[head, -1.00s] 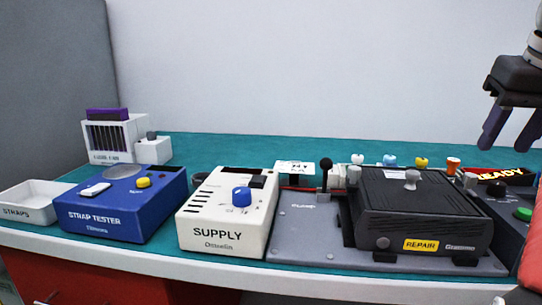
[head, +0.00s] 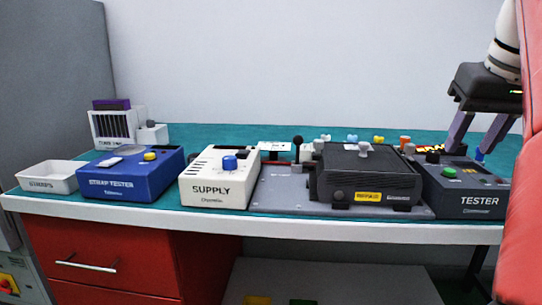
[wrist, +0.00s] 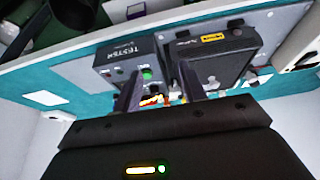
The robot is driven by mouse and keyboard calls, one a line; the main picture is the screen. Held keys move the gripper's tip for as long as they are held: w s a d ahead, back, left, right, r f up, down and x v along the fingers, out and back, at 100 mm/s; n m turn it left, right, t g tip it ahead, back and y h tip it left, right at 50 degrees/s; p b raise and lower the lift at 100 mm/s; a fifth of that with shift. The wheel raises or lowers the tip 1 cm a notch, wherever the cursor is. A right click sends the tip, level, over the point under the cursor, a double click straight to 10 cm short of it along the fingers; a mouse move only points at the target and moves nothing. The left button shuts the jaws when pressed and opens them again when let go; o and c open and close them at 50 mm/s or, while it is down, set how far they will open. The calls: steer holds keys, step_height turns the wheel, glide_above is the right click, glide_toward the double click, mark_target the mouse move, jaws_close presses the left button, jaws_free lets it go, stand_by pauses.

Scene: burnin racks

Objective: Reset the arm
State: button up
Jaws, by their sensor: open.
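My gripper (head: 474,152) is at the upper right of the head view, above the back of the bench by the dark TESTER box (head: 474,190). Its two fingers point down and stand apart, with nothing between them. In the wrist view my gripper (wrist: 158,95) shows its spread fingers in front of the TESTER box (wrist: 124,66) and the black REPAIR unit (wrist: 215,60). Part of my arm is hidden behind the red shape at the right edge of the head view.
The bench (head: 130,219) holds a white STRAPS tray (head: 48,184), a blue STRAP TESTER (head: 130,186), a white SUPPLY box (head: 212,192) and the black REPAIR unit (head: 368,180) on a grey plate. Red drawers (head: 100,262) are below. The space above the bench's left and middle is clear.

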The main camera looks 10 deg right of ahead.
steer(key=s+a+f+n, duration=0.1)
steer(key=s+a+f, duration=0.1)
steer(key=a+f, duration=0.4)
steer(key=s+a+f+n, duration=0.1)
steer(key=a+f, duration=0.6)
steer(key=f, duration=0.8)
steer(key=s+a+f+t+y, duration=0.1)
steer(key=s+a+f, duration=0.2)
steer(key=a+f, duration=0.3)
step_height(320, 180, down, 5)
steer(key=shift+a+n, duration=0.4)
